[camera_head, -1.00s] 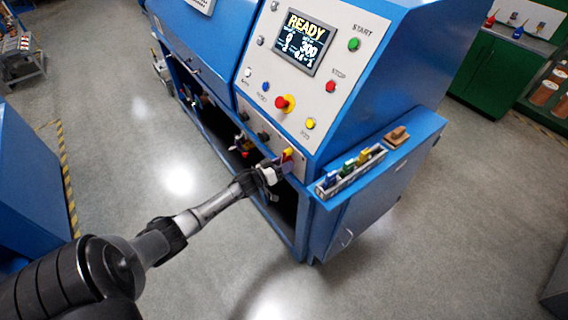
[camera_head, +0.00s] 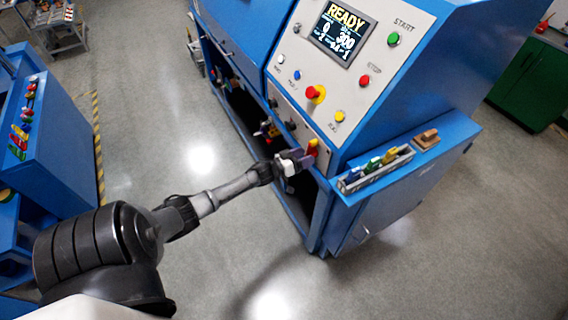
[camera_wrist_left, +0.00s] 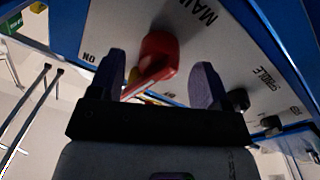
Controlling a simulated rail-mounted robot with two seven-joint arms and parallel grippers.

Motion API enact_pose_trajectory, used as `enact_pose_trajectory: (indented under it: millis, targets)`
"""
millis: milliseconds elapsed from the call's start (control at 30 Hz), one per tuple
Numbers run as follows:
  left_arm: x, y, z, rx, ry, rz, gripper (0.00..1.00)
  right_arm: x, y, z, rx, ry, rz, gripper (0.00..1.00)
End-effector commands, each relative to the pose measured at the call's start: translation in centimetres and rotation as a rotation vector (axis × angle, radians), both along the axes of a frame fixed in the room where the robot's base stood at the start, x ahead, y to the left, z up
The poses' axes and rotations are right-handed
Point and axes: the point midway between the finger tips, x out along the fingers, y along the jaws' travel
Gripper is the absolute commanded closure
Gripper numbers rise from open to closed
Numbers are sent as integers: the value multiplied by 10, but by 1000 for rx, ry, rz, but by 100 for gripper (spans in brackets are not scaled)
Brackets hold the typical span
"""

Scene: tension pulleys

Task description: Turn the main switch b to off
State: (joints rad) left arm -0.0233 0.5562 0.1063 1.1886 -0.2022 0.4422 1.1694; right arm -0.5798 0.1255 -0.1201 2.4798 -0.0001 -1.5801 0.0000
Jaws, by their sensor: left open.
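The main switch (camera_head: 312,147) is a red handle over yellow, low on the machine's white front panel. In the left wrist view the red switch handle (camera_wrist_left: 158,54) shows close up, with its lever reaching down between my fingers. Lettering beginning "MAI" and "ON" is printed near it. My left gripper (camera_head: 296,161) is at the switch. In the left wrist view the left gripper (camera_wrist_left: 156,82) is open, one purple-grey finger on each side of the red handle, with gaps visible. Whether a finger touches the lever is unclear. My right gripper is not in view.
The machine screen (camera_head: 342,31) reads READY. Below it are a red knob (camera_head: 314,93) and several buttons. A black knob (camera_wrist_left: 239,99) by "SPINDLE" is close to one finger. A side shelf holds a tray (camera_head: 376,170) of coloured items and a brown block (camera_head: 426,138).

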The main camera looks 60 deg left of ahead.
Motion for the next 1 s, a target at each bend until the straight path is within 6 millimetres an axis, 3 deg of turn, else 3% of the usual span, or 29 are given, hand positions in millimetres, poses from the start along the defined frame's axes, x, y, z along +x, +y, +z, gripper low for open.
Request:
enact_pose_trajectory:
  millis: [300,500,733,1000]
  targets:
    - [-62,0,-2,1,3,-1,29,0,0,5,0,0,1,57]
    - [-93,1,-3,1,2,0,29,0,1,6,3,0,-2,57]
    - [-113,1,-4,0,1,0,29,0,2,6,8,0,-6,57]
    - [-118,1,-3,1,0,0,29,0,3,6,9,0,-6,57]
